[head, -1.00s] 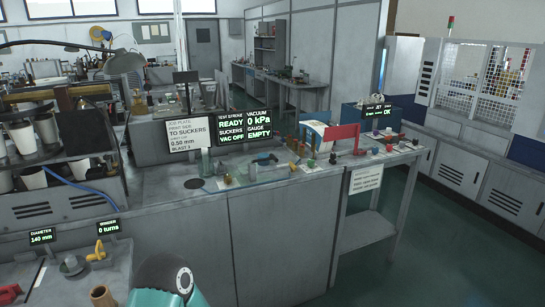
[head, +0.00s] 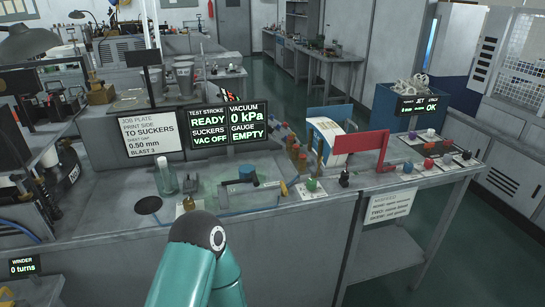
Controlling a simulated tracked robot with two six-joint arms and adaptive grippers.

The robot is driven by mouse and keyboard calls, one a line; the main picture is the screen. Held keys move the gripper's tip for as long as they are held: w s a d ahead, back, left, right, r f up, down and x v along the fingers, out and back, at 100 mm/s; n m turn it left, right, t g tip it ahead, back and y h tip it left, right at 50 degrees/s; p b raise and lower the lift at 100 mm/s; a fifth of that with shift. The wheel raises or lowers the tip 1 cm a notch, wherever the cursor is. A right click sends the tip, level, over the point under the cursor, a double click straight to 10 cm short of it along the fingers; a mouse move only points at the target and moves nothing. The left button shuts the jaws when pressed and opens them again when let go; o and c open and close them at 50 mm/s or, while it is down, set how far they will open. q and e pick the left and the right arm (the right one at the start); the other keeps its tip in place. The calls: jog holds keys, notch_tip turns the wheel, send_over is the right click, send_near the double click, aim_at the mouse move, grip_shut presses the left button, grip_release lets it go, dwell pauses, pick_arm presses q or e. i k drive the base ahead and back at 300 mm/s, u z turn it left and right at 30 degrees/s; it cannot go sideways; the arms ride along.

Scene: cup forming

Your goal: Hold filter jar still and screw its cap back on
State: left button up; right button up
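A clear, upright glass cylinder (head: 167,175), which looks like the filter jar, stands on the grey bench in front of the white sign. A teal arm link of mine rises from the bottom edge in front of the bench. Neither gripper is in view.
Text screens (head: 226,133) stand behind the jar, reading READY, 0 kPa and EMPTY. A red panel (head: 361,143) and a row of coloured knobs (head: 428,164) occupy the bench's right part. A lamp (head: 28,42) and shelf crowd the left.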

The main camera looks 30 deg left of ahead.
aim_at(166, 179)
jog(key=z, duration=0.35)
jog(key=i, duration=0.45)
jog(key=u, duration=2.25)
jog(key=i, duration=0.6)
jog(key=z, duration=0.1)
jog(key=k, duration=0.55)
jog(key=u, duration=0.2)
jog(key=i, duration=0.5)
